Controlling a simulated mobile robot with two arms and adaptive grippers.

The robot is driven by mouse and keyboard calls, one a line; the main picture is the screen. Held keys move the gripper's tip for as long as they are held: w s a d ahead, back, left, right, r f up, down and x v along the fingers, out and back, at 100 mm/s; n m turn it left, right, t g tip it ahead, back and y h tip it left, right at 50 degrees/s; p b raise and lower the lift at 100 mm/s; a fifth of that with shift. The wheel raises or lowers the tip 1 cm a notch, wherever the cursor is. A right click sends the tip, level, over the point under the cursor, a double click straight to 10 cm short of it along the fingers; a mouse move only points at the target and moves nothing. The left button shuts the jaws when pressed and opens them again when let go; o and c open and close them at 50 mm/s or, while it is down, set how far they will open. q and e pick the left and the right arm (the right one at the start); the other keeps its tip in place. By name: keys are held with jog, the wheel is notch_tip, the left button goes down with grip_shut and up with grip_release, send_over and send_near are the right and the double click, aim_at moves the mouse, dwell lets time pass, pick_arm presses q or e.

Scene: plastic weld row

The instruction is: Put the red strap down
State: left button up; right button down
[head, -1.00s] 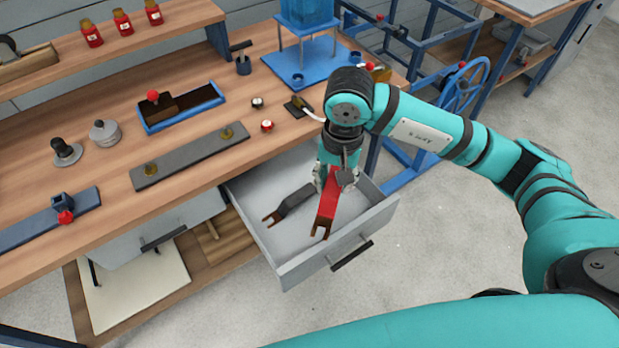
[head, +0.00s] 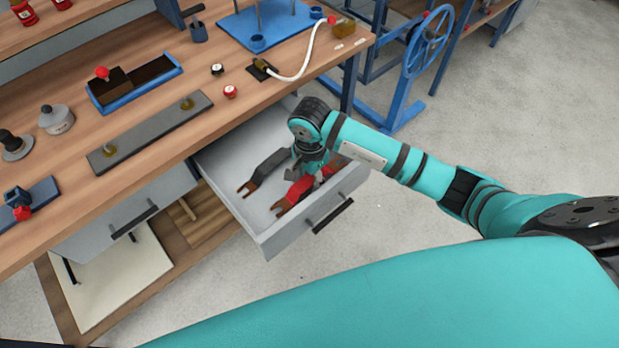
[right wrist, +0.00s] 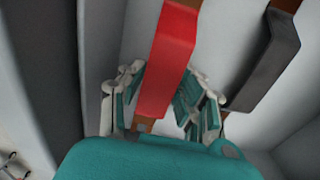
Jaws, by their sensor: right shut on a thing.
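The red strap (head: 299,190) has a brown forked end and is in the open grey drawer (head: 254,223). My right gripper (head: 308,175) reaches down into the drawer and is shut on the red strap. In the right wrist view the red strap (right wrist: 167,62) runs between the fingers of the gripper (right wrist: 160,98). The strap seems low, near the drawer floor; I cannot tell whether it touches it. A dark grey strap (head: 268,168) with a brown forked end lies beside it, to the left. It also shows in the right wrist view (right wrist: 268,62). My left gripper is not in view.
The drawer walls stand close around the gripper. The wooden workbench (head: 150,180) is above and behind, with a grey plate (head: 150,130), a blue tray (head: 135,84) and a white hose (head: 305,60) on it. A blue handwheel (head: 428,42) stands at the back right.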

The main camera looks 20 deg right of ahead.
aim_at(310, 179)
jog(key=shift+f, duration=0.3)
jog(key=shift+f, duration=0.1)
jog(key=shift+f, duration=0.15)
jog(key=c, duration=0.9)
grip_release()
notch_tip(310, 179, up, 12)
jog(key=shift+r, duration=0.25)
